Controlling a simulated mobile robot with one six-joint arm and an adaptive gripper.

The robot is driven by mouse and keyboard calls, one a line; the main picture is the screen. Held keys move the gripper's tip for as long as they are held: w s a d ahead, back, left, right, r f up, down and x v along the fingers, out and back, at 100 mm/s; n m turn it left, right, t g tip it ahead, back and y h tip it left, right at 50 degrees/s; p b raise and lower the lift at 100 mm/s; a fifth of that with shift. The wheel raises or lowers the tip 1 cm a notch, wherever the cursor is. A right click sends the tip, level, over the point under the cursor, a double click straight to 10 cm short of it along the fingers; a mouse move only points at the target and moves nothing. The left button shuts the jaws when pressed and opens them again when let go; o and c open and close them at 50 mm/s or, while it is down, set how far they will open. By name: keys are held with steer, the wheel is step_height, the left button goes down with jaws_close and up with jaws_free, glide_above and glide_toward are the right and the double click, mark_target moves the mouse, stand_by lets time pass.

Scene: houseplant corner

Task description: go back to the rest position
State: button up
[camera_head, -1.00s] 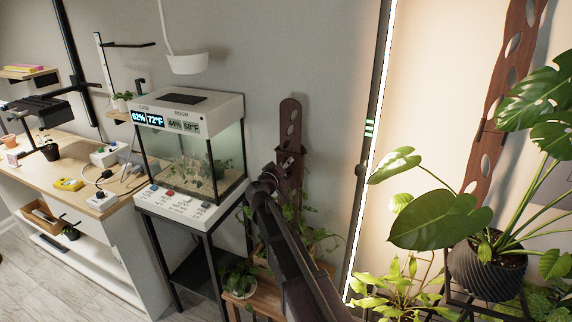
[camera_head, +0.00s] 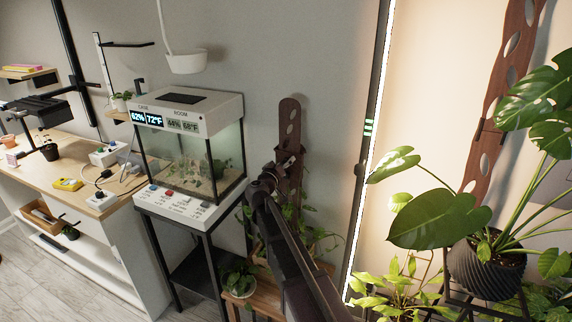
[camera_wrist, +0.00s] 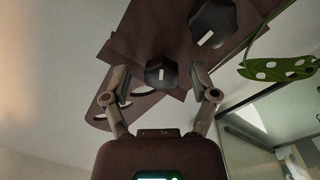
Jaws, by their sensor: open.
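My gripper (camera_wrist: 162,82) is open in the wrist view, its two fingers spread apart. A black knob (camera_wrist: 161,73) shows between the fingertips, on a dark wooden board (camera_wrist: 150,30) with holes. I cannot tell whether the fingers touch the knob; nothing is clearly held. A second black lobed knob (camera_wrist: 212,24) is farther up to the right. In the head view my arm reaches up from the bottom, and my gripper (camera_head: 268,178) is in front of the tall wooden board (camera_head: 290,120), right of the glass terrarium (camera_head: 195,160). The fingertips are too small to read there.
A monstera in a black ribbed pot (camera_head: 487,268) spreads leaves on the right. A lit vertical light strip (camera_head: 376,130) stands behind my arm. A wooden plant stand (camera_head: 265,298) is low beside my arm. A workbench (camera_head: 45,178) is at the left.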

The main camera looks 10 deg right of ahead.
steer(key=shift+s, duration=0.15)
steer(key=s+d+f+m+g+y+p, duration=0.1)
steer(key=s+d+f+g+p, duration=0.25)
steer(key=s, duration=0.45)
steer(key=s+d+f+m+g+y+p, duration=0.25)
steer(key=s+f+g, duration=0.2)
steer(key=s, duration=0.45)
steer(key=s+a+n+g+y+p, duration=0.1)
steer(key=s+a+g+y, duration=0.2)
steer(key=s, duration=0.5)
steer(key=s+a+f+n+g+y+p, duration=0.1)
steer(key=s+a+n+g+y+p, duration=0.1)
steer(key=s, duration=0.6)
steer(key=shift+s+a+f+g+y+p, duration=0.35)
steer(key=shift+g+y, duration=0.45)
steer(key=shift+y, duration=0.45)
steer(key=shift+w, duration=0.1)
steer(key=shift+n, duration=0.25)
